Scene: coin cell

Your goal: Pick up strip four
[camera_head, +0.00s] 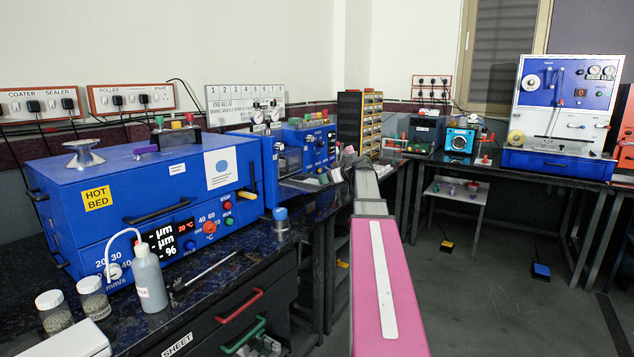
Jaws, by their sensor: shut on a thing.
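My arm reaches from the bottom of the view towards the bench at the middle. My gripper (338,174) is small and partly hidden at the arm's far end, low over the bench by the blue machine with a clear-sided chamber (290,160). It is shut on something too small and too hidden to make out. Small pale pieces (312,181) lie on the bench just left of the gripper. I cannot tell which of them, if any, is strip four, and no number on a strip can be read.
A blue hot-bed coater (145,205) fills the left bench. A wash bottle (150,280), two jars (93,298) and a blue-capped pot (281,222) stand in front. A drawer cabinet (360,122) stands behind the gripper. The floor to the right is mostly clear.

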